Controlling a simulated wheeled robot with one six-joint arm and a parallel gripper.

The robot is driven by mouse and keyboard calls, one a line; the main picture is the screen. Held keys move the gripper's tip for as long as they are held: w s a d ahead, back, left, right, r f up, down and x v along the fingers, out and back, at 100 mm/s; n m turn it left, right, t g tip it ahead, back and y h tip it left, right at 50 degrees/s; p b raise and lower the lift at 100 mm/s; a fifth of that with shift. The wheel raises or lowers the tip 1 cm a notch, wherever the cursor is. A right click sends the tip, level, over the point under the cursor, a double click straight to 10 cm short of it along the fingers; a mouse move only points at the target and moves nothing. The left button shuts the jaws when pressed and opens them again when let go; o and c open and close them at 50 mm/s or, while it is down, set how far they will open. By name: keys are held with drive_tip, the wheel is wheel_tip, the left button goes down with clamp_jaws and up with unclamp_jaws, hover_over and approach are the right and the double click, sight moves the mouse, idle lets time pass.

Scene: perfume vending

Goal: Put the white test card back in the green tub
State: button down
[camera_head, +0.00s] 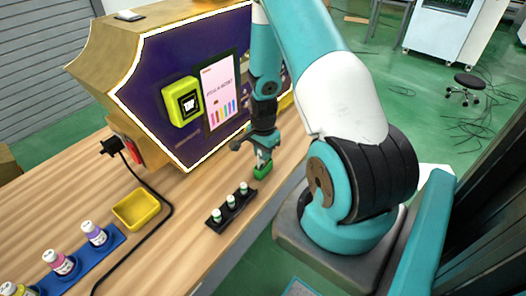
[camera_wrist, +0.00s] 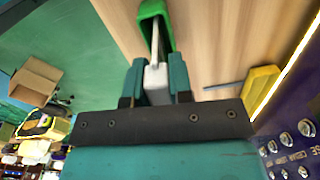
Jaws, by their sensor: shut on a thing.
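The green tub (camera_head: 262,172) stands on the wooden table below my gripper (camera_head: 264,148), and it also shows at the top of the wrist view (camera_wrist: 143,12). My gripper (camera_wrist: 157,80) is shut on the white test card (camera_wrist: 155,72), which sits between its two teal fingers. The card's narrow far end points to the tub and overlaps its opening in the wrist view. In the head view only a small pale bit of the card shows between the fingers and the tub. I cannot tell how deep the card reaches.
A black rack (camera_head: 229,208) with several small green-and-white vials stands close to the tub. A yellow tray (camera_head: 137,209), a black cable and a blue rack (camera_head: 85,262) of bottles lie further left. The purple vending panel (camera_head: 165,140) rises behind the table.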

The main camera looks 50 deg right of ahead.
drive_tip(key=shift+f+b, duration=0.3)
drive_tip(key=shift+f, duration=0.2)
drive_tip(key=shift+c, duration=1.5)
unclamp_jaws()
drive_tip(key=shift+r, duration=0.2)
drive_tip(key=shift+r+p, duration=0.85)
drive_tip(key=shift+r+p, duration=3.15)
drive_tip(key=shift+r, duration=0.85)
